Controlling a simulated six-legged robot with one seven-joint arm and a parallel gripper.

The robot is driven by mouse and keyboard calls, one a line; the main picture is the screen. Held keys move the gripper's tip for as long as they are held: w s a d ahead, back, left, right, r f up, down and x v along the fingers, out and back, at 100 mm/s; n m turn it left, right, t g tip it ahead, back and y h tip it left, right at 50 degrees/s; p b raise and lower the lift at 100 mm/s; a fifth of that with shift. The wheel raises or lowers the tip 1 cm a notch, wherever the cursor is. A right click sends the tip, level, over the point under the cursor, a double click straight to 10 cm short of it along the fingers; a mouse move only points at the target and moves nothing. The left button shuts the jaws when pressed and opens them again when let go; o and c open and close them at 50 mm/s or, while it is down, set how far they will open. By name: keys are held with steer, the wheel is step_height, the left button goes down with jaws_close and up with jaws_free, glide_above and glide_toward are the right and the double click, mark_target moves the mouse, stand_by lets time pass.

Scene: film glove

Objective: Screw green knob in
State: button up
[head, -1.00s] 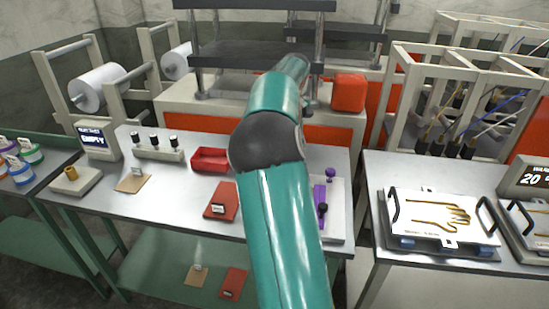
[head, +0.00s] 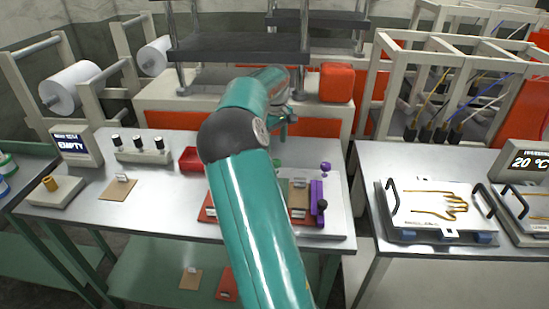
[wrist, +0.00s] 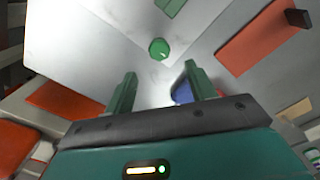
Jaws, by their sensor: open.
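The green knob (wrist: 159,49) shows in the wrist view as a small rounded piece at the edge of a pale plate (wrist: 85,35). It lies just beyond my gripper (wrist: 158,86), roughly between the lines of its two green fingers. The fingers are apart, with nothing held between them. A flat green piece (wrist: 170,5) lies on the plate at the top. In the head view the knob (head: 278,163) is a small green spot beside my arm, partly hidden. My gripper (head: 287,128) is above the back of the table there. Whether the knob is seated in a hole cannot be told.
A purple knob (head: 325,168) and a purple block (head: 317,205) with a dark knob stand at the plate's right. A red tray (head: 190,160) is left of my arm. In the wrist view a blue thing (wrist: 182,93) is by the right finger and a red board (wrist: 250,40) lies right.

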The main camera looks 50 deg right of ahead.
mark_target(276, 166)
step_height(276, 166, down, 7)
steer(key=shift+s, duration=0.15)
steer(key=shift+f, duration=0.35)
steer(key=c, duration=1)
